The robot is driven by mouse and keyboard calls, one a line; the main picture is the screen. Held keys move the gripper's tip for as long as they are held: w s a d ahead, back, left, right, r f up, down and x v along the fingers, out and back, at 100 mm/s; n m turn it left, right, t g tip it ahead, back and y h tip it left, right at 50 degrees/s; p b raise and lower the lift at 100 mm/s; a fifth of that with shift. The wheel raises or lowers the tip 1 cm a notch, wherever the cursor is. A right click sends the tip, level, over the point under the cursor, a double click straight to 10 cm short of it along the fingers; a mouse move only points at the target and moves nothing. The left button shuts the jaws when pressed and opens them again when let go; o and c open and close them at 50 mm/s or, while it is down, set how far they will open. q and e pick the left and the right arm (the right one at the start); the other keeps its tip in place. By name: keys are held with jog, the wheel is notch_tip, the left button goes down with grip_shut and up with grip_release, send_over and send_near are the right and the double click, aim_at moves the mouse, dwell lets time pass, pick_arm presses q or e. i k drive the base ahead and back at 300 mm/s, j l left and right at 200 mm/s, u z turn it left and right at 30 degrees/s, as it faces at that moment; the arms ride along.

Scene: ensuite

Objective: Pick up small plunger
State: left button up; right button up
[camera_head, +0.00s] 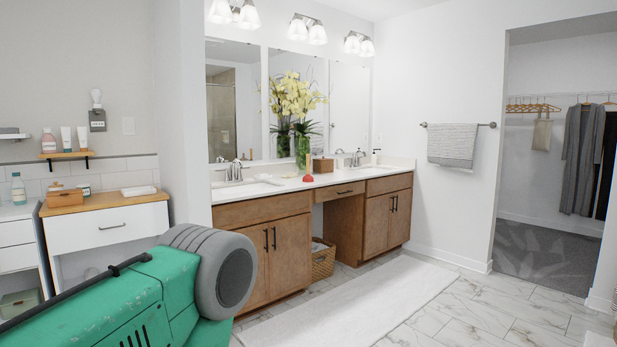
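A small plunger (308,178) with a red cup appears to stand on the white vanity counter (325,181), near its front edge. It is small in the view, and its handle is hard to make out against the vase behind it. My green arm with a grey round joint comes in from the lower left, well in front of the vanity. Neither of my grippers shows, and neither is near the plunger in this view.
A glass vase with yellow flowers (302,148) stands behind the plunger. Sinks with faucets (236,171) flank it. A woven basket (323,260) sits under the vanity. A white rug (352,304) lies in front, with clear floor to the right.

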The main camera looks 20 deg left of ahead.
aim_at(307, 179)
jog(key=i, duration=0.9)
jog(key=i+j+u, duration=0.15)
jog(key=i, duration=1.65)
jog(key=i+l+u, duration=0.15)
jog(key=i, duration=1.6)
jog(key=l+u, duration=0.05)
